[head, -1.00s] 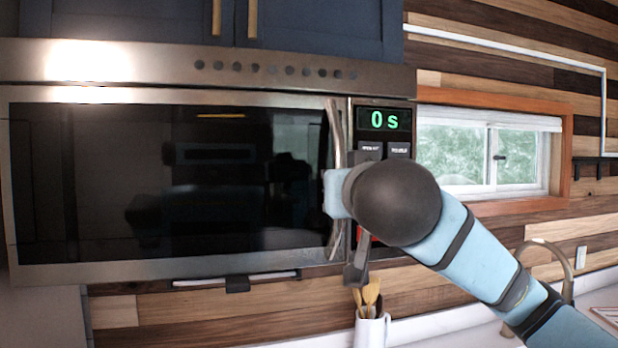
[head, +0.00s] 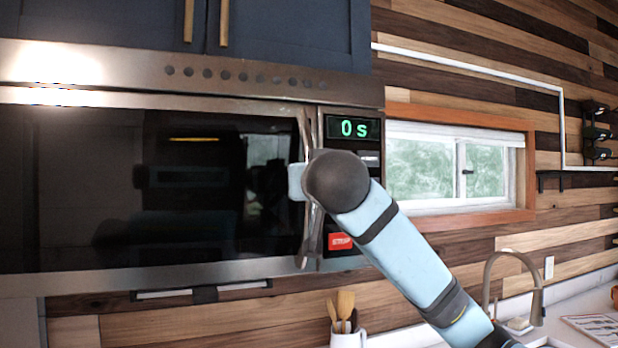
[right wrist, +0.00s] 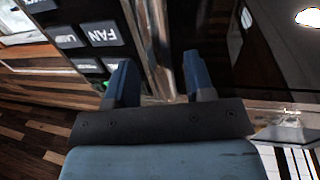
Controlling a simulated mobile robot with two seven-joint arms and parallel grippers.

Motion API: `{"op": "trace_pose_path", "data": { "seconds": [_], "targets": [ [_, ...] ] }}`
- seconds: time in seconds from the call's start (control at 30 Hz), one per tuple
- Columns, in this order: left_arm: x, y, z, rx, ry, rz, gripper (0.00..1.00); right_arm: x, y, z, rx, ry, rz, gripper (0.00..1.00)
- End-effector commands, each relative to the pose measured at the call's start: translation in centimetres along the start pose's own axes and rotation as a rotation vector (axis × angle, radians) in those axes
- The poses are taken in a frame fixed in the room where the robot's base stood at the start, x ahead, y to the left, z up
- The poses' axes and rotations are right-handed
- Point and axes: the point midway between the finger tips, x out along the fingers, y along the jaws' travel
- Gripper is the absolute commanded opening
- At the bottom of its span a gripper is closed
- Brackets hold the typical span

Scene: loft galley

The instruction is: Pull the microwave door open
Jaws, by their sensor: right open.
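The microwave (head: 150,283) hangs under dark blue cabinets, and its dark glass door (head: 150,190) is closed. The door's vertical metal handle (head: 305,133) is at its right edge, partly hidden by my right wrist. My right gripper (right wrist: 157,80) is open and close to the front of the microwave. In the right wrist view its two fingers point toward the handle strip (right wrist: 153,35), which appears between them; contact cannot be told. In the head view my wrist hides most of the fingers. My left gripper is not in view.
The control panel with a green "0 s" display (head: 353,128) and red stop button (head: 340,241) is right of the handle. Below are a utensil holder (head: 348,339) and a faucet (head: 515,285). A window (head: 455,170) is at the right.

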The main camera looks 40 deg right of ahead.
Motion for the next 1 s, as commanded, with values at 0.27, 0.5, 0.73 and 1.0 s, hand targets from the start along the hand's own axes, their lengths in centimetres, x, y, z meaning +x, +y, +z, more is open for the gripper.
{"op": "trace_pose_path", "data": {
  "seconds": [0.27,0.5,0.73,1.0],
  "targets": [
    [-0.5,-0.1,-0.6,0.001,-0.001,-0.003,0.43,3.2,0.0,0.0,-0.001,-0.001,0.000,0.49],
    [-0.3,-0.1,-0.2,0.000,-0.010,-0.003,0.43,3.6,0.0,0.1,0.000,0.000,0.000,0.49],
    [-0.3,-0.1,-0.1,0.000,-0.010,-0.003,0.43,3.6,0.0,0.1,0.000,0.000,0.000,0.19],
    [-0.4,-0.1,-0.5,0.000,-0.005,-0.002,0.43,3.6,0.0,0.1,0.000,0.000,-0.001,0.00]
  ]
}}
